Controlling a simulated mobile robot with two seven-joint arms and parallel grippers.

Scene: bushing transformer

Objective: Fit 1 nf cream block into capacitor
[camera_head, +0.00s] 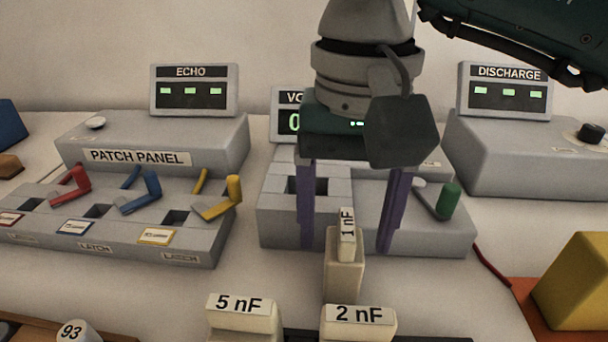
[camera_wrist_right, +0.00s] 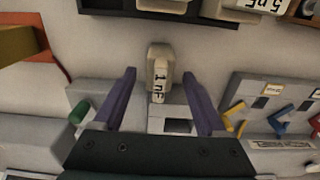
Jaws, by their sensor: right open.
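The cream 1 nF block (camera_head: 344,268) has a wide lower part and a narrow labelled top. It looks upright, in front of a grey box (camera_head: 432,238) with square openings in its left part; no capacitor label is readable. My right gripper (camera_head: 346,249) points down, open, its purple fingers apart on either side of the block's narrow top in this view. In the right wrist view the 1 nF block (camera_wrist_right: 159,72) shows between the fingertips (camera_wrist_right: 159,76), with gaps on both sides. A square opening (camera_wrist_right: 178,126) lies just beyond it. My left gripper is out of view.
The 5 nF block (camera_head: 243,318) and 2 nF block (camera_head: 358,322) stand in front. A patch panel (camera_head: 150,145) with red, blue and yellow levers is left. A green lever (camera_head: 448,202) and discharge unit (camera_head: 510,150) are right. A yellow block (camera_head: 575,290) stands right front.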

